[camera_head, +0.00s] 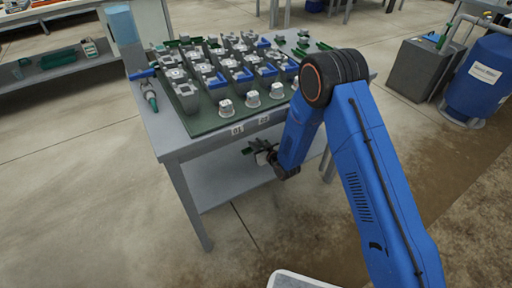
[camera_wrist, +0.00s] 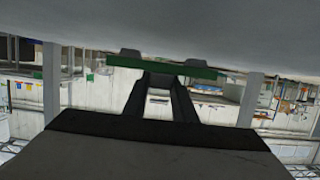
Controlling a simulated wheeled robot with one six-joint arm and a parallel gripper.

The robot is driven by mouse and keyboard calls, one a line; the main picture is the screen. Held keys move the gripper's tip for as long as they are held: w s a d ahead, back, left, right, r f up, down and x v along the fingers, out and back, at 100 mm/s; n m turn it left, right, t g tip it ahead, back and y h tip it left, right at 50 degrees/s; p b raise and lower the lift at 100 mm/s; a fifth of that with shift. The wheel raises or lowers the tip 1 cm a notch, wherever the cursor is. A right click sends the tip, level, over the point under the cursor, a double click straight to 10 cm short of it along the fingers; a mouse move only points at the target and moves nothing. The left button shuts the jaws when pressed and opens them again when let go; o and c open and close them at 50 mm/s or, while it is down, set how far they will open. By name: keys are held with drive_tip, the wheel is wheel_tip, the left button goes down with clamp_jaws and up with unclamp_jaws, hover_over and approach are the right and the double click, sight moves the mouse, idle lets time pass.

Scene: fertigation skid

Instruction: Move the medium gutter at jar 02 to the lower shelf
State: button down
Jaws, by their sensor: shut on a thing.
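My gripper (camera_head: 264,155) is just below the front edge of the table top, at the front of the table. It is shut on a short green gutter (camera_head: 247,150), which also shows as a green bar across the fingertips in the wrist view (camera_wrist: 165,67). The grey lower shelf (camera_head: 225,185) lies below the gripper, and the gutter appears raised above it. Labels 01 (camera_head: 237,130) and 02 (camera_head: 264,120) are on the table's front edge, with pale jars (camera_head: 252,99) behind them on the green mat. My arm hides part of the table's right side.
The table top (camera_head: 165,125) carries several grey blocks with blue and green gutters. A table leg (camera_head: 190,205) stands left of the shelf. A grey box (camera_head: 420,70) and blue tank (camera_head: 485,75) stand at right. In the wrist view, a broad grey surface (camera_wrist: 160,25) is close by.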

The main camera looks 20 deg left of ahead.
drive_tip(key=shift+f, duration=1.05)
drive_tip(key=c, duration=1.5)
unclamp_jaws()
drive_tip(key=shift+f, duration=0.1)
drive_tip(key=shift+o, duration=0.2)
drive_tip(key=v, duration=1.2)
drive_tip(key=shift+d, duration=0.1)
drive_tip(key=shift+d, duration=0.1)
